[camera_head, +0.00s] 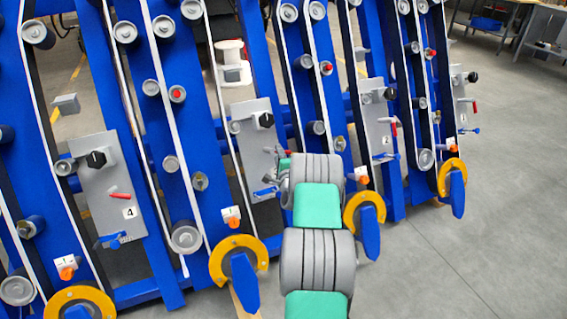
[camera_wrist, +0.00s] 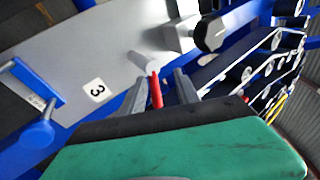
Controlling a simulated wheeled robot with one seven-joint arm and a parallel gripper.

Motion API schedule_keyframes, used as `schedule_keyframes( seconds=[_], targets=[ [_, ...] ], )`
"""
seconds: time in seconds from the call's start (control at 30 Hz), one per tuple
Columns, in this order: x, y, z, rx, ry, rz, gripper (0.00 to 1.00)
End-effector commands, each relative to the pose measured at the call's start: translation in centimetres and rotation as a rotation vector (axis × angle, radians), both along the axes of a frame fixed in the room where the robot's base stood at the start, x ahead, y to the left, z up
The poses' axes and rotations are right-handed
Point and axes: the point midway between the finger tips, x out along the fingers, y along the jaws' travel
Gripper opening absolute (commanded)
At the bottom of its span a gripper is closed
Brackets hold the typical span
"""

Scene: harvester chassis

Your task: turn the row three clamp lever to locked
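The row three plate (camera_wrist: 110,45) is grey and carries a "3" label (camera_wrist: 95,89) in the wrist view. A red lever (camera_wrist: 156,92) stands out from it between the two fingers of my gripper (camera_wrist: 163,88). A blue handle (camera_wrist: 38,90) sits on the left of the plate, and a black knob (camera_wrist: 211,33) on the upper right. In the head view, my arm hides part of the row three plate (camera_head: 252,130); its blue handle (camera_head: 265,191) shows.
Similar plates with red levers stand at row four (camera_head: 105,175) on the left and row two (camera_head: 377,110) on the right. Blue frames with rollers and belts surround them. Orange half rings (camera_head: 225,250) with blue paddles stick out low in front. The right floor (camera_head: 470,240) is clear.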

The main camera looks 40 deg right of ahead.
Motion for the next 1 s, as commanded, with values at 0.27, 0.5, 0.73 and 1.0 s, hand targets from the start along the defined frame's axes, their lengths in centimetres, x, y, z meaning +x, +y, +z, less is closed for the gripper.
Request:
schedule_keyframes(
  seconds=[0.27, 0.5, 0.73, 1.0],
  targets=[
    [-0.5, -3.3, -2.3, 0.051, -0.103, -0.063, 0.38],
    [3.4, -5.5, -2.4, 0.052, -0.099, -0.061, 0.38],
    [4.8, -6.5, -2.1, 0.053, -0.097, -0.064, 0.38],
    [4.8, -6.5, -2.1, 0.052, -0.097, -0.064, 0.29]
  ],
)
